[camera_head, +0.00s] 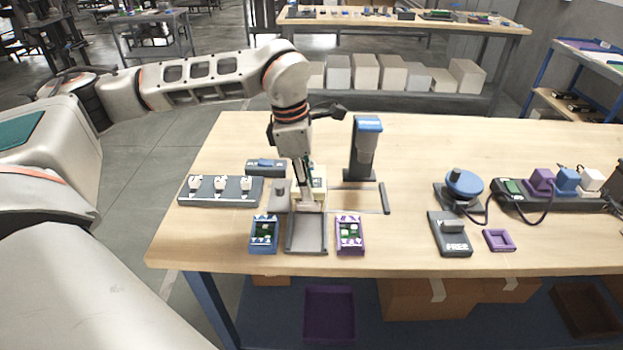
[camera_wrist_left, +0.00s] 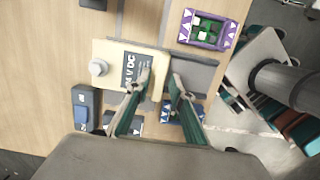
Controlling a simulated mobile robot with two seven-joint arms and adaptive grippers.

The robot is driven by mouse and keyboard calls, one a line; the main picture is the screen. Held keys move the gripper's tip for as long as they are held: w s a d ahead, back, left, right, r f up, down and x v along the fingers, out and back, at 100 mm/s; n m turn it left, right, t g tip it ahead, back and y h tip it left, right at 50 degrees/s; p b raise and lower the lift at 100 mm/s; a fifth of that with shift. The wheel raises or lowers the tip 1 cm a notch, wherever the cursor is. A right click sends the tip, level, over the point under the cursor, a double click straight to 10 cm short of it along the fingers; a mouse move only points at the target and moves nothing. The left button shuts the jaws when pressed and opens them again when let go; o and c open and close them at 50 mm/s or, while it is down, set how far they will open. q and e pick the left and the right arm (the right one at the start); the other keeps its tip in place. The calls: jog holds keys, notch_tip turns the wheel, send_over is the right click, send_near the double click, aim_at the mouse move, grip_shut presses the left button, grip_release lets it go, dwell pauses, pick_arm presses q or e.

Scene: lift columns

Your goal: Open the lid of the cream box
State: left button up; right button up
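The cream box (camera_wrist_left: 114,53) shows in the left wrist view with a dark label reading "V DC" and a round pale knob (camera_wrist_left: 98,67) beside it. In the head view the cream box (camera_head: 319,190) is mostly hidden behind my left gripper (camera_head: 306,203). In the wrist view one finger overlaps the label side of the box and the other overlaps the grey tray. I cannot tell whether a finger touches the box. My right gripper is not in view.
An empty grey tray (camera_head: 306,234) lies at the box's near side, between a blue module (camera_head: 264,235) and a purple module (camera_head: 350,236). A dark stand with a blue top (camera_head: 367,124) rises behind to the right. A grey three-switch strip (camera_head: 220,190) lies left.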

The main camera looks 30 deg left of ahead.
pick_arm(q)
grip_shut()
jog(key=shift+w, duration=0.1)
jog(key=shift+w+a+p, duration=0.45)
jog(key=shift+w+a, duration=0.35)
jog(key=shift+w, duration=0.45)
jog(key=shift+w+a+p, duration=0.4)
jog(key=shift+w+a, duration=0.4)
jog(key=shift+w, duration=0.5)
jog(key=shift+w+a+p, duration=0.45)
jog(key=shift+w+a, duration=0.35)
jog(key=shift+w, duration=0.45)
jog(key=shift+o, duration=1.8)
grip_release()
jog(key=shift+r, duration=0.1)
jog(key=shift+r+p, duration=2.95)
